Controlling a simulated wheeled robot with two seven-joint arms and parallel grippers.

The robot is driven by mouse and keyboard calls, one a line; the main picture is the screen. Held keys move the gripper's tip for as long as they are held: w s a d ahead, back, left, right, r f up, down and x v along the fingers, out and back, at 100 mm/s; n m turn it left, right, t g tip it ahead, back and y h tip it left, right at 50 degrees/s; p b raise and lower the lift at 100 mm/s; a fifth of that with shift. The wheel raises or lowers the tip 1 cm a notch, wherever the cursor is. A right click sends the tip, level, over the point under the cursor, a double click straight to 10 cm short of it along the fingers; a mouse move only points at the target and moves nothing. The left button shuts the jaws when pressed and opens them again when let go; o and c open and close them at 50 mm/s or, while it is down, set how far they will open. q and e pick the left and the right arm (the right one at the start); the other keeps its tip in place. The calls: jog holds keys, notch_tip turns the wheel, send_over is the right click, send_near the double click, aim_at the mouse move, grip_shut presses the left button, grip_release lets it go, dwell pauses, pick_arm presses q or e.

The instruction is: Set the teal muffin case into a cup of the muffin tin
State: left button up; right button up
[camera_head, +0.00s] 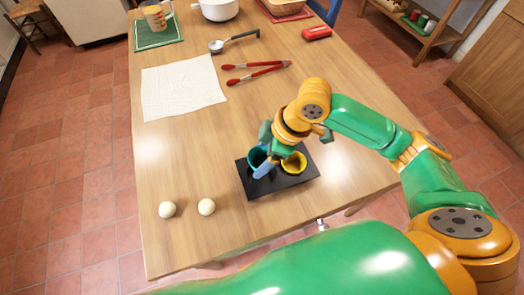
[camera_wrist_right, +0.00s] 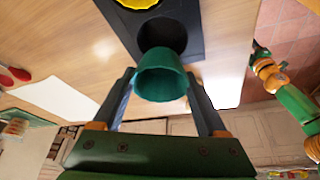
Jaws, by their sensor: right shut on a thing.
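The teal muffin case (camera_head: 256,157) is between the fingers of my right gripper (camera_head: 266,155), which is shut on it. It also shows in the right wrist view (camera_wrist_right: 161,84), upright or nearly so. The black muffin tin (camera_head: 290,188) lies near the table's front edge. The case is over the tin's left side; in the wrist view it overlaps the rim of the dark, empty cup (camera_wrist_right: 163,37). I cannot tell how high above the cup it is. A yellow case (camera_head: 295,163) sits in the other cup. My left gripper (camera_wrist_right: 258,48) shows small in the wrist view, its fingers unclear.
Two pale balls (camera_head: 206,206) lie left of the tin. Behind are a white cloth (camera_head: 180,85), red tongs (camera_head: 258,73), a ladle (camera_head: 233,41), a mug (camera_head: 155,18) on a green mat and a white pot (camera_head: 219,9). The table between cloth and tin is clear.

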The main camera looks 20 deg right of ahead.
notch_tip(320, 180, down, 6)
jog(key=shift+r+b, duration=0.25)
jog(key=shift+b, duration=0.45)
jog(key=shift+s+f, duration=0.35)
jog(key=o, duration=1.4)
jog(key=shift+s, duration=0.1)
jog(key=shift+c, duration=0.2)
jog(key=v, duration=0.4)
jog(key=p+v, duration=0.1)
jog(key=v, duration=0.2)
jog(key=shift+w+r, duration=0.1)
jog(key=shift+w, duration=0.25)
jog(key=shift+s+r, duration=0.2)
jog(key=shift+r, duration=0.15)
jog(key=shift+w, duration=0.15)
